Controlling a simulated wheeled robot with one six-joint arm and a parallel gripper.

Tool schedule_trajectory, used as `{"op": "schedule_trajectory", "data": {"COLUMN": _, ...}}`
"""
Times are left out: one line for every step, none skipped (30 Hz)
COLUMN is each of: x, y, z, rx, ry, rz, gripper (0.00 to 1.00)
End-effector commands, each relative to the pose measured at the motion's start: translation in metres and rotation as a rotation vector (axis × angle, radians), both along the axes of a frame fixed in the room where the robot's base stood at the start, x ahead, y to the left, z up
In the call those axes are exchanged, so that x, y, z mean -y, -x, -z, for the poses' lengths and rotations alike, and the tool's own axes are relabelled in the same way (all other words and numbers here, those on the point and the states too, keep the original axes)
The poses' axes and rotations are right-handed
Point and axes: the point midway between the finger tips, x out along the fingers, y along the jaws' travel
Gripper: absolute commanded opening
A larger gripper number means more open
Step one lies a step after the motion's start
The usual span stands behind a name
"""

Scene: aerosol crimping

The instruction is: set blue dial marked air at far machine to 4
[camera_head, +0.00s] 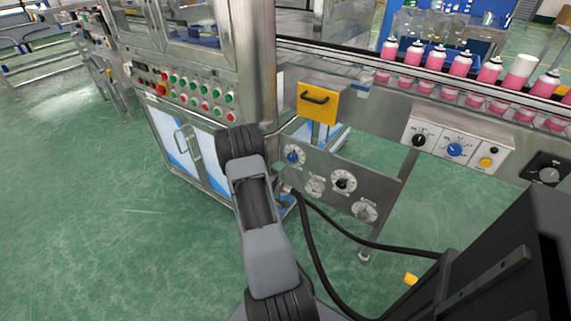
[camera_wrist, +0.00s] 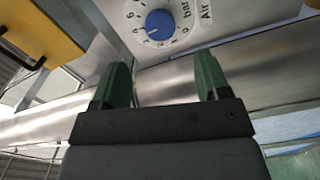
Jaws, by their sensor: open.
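The blue dial (camera_wrist: 159,24) is a round blue knob on a white numbered scale, with "bar" and "Air" printed beside it in the wrist view. A pale mark on the knob points toward the lower left in that view; the exact number is too small to tell. In the head view the blue dial (camera_head: 292,157) is at the upper left of a grey metal plate. My gripper (camera_wrist: 162,80) is open, its two green fingers apart and empty. The dial appears beyond the fingertips, between their directions, not touched. In the head view my arm hides most of the gripper.
The plate (camera_head: 327,163) also carries a black dial (camera_head: 343,181) and pale dials. A yellow box (camera_head: 318,101) with a black handle is above. A white panel (camera_head: 457,145) with another blue knob (camera_head: 455,150) is right. Pink cans (camera_head: 435,58) line the conveyor. A black hose (camera_head: 345,238) hangs below.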

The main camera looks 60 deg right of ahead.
Motion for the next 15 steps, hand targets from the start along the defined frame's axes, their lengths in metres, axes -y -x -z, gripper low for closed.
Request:
{"op": "schedule_trajectory", "data": {"x": -0.010, "y": -0.001, "z": -0.001, "rx": -0.002, "ry": -0.002, "rz": -0.004, "gripper": 0.69}}
{"op": "schedule_trajectory", "data": {"x": -0.015, "y": -0.001, "z": -0.001, "rx": -0.002, "ry": -0.001, "rz": -0.003, "gripper": 0.69}}
{"op": "schedule_trajectory", "data": {"x": -0.022, "y": -0.001, "z": -0.001, "rx": -0.001, "ry": -0.001, "rz": -0.002, "gripper": 0.69}}
{"op": "schedule_trajectory", "data": {"x": -0.026, "y": -0.001, "z": -0.001, "rx": -0.001, "ry": -0.001, "rz": -0.003, "gripper": 0.69}}
{"op": "schedule_trajectory", "data": {"x": -0.030, "y": -0.001, "z": -0.001, "rx": -0.002, "ry": -0.001, "rz": -0.003, "gripper": 0.69}}
{"op": "schedule_trajectory", "data": {"x": -0.035, "y": -0.001, "z": -0.001, "rx": -0.001, "ry": -0.001, "rz": -0.002, "gripper": 0.69}}
{"op": "schedule_trajectory", "data": {"x": -0.039, "y": -0.001, "z": -0.001, "rx": -0.001, "ry": -0.001, "rz": -0.002, "gripper": 0.69}}
{"op": "schedule_trajectory", "data": {"x": -0.041, "y": -0.001, "z": 0.000, "rx": -0.001, "ry": -0.001, "rz": -0.002, "gripper": 0.69}}
{"op": "schedule_trajectory", "data": {"x": -0.045, "y": -0.001, "z": 0.000, "rx": -0.001, "ry": -0.001, "rz": -0.001, "gripper": 0.69}}
{"op": "schedule_trajectory", "data": {"x": -0.047, "y": -0.001, "z": 0.000, "rx": 0.000, "ry": -0.001, "rz": 0.000, "gripper": 0.69}}
{"op": "schedule_trajectory", "data": {"x": -0.049, "y": -0.001, "z": 0.000, "rx": 0.000, "ry": -0.001, "rz": 0.000, "gripper": 0.69}}
{"op": "schedule_trajectory", "data": {"x": -0.051, "y": -0.001, "z": 0.000, "rx": 0.000, "ry": -0.001, "rz": -0.001, "gripper": 0.69}}
{"op": "schedule_trajectory", "data": {"x": -0.052, "y": -0.001, "z": 0.000, "rx": 0.000, "ry": -0.001, "rz": -0.001, "gripper": 0.69}}
{"op": "schedule_trajectory", "data": {"x": -0.053, "y": -0.001, "z": 0.000, "rx": 0.000, "ry": -0.001, "rz": 0.000, "gripper": 0.69}}
{"op": "schedule_trajectory", "data": {"x": -0.054, "y": 0.000, "z": 0.000, "rx": 0.000, "ry": 0.000, "rz": 0.000, "gripper": 0.69}}
